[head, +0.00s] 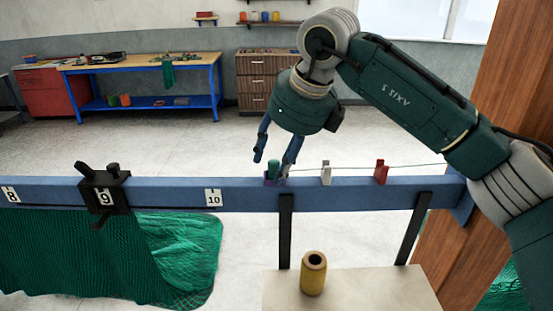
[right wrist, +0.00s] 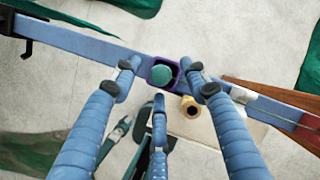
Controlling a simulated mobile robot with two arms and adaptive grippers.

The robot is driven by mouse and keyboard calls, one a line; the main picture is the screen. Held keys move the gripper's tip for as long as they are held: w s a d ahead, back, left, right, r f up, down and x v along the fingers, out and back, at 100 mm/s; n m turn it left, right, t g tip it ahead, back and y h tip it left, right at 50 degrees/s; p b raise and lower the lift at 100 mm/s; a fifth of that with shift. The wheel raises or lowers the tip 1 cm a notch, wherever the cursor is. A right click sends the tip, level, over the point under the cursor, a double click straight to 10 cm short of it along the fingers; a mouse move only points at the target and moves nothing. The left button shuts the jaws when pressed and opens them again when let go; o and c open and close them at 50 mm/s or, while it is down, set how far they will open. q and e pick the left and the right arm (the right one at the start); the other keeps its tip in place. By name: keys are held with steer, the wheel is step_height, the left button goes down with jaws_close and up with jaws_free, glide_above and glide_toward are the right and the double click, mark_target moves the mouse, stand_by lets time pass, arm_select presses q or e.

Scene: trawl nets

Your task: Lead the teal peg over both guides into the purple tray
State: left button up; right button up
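The teal peg (head: 274,167) stands upright in the small purple tray (head: 274,182) on top of the blue beam. In the right wrist view the peg (right wrist: 161,75) shows from above inside the square tray rim (right wrist: 177,73). My right gripper (head: 275,160) is open above and around the tray, its spread fingers apart from the peg. It also shows in the right wrist view (right wrist: 160,82). The white guide (head: 326,173) and the red guide (head: 381,173) stand on the beam to the right. A thin line runs past both guides toward the tray.
The blue beam (head: 245,196) spans the view, with a black clamp (head: 104,195) at left and green netting (head: 150,255) below. A yellow spool (head: 313,273) stands on a pale table (head: 380,290) in front. A workbench (head: 140,63) stands far behind.

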steer(key=v, duration=1.2)
